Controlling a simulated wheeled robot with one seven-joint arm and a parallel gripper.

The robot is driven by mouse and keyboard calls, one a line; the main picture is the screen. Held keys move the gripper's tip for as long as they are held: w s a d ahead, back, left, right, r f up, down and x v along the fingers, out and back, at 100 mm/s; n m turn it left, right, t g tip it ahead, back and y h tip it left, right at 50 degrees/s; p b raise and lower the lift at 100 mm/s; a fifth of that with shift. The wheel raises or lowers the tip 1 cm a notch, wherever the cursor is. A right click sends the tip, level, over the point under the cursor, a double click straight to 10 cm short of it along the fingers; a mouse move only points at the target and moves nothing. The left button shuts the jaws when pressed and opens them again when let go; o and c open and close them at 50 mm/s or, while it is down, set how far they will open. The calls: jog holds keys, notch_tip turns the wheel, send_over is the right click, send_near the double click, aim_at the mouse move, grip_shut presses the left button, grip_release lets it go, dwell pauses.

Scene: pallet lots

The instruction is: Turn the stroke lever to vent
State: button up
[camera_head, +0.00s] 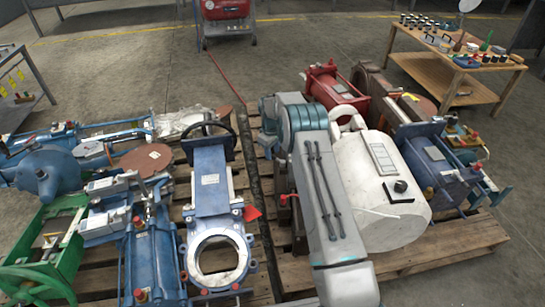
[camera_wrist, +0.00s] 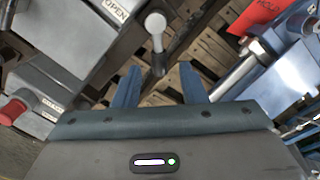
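In the wrist view, a short lever (camera_wrist: 155,40) with a pale grey rounded knob shows just beyond my gripper (camera_wrist: 160,69). Its shaft runs down toward the gap between my two dark blue fingers. The fingers are apart, and I see nothing clamped between them. I cannot tell whether the lever lies between the fingertips or beyond them. A grey housing (camera_wrist: 80,35) beside the lever, at the upper left, carries a plate (camera_wrist: 115,9) reading "OPEN". No "vent" marking is legible. My gripper cannot be made out in the head view, and I cannot pick out this lever there.
In the wrist view, a red tag (camera_wrist: 262,14), a silver rod (camera_wrist: 236,74) and blue equipment are close on the right. A red cap (camera_wrist: 13,110) is at left. In the head view, a blue valve (camera_head: 211,195) and white cylinder (camera_head: 378,180) crowd the pallets.

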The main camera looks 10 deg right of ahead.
jog(key=shift+f, duration=0.8)
grip_shut()
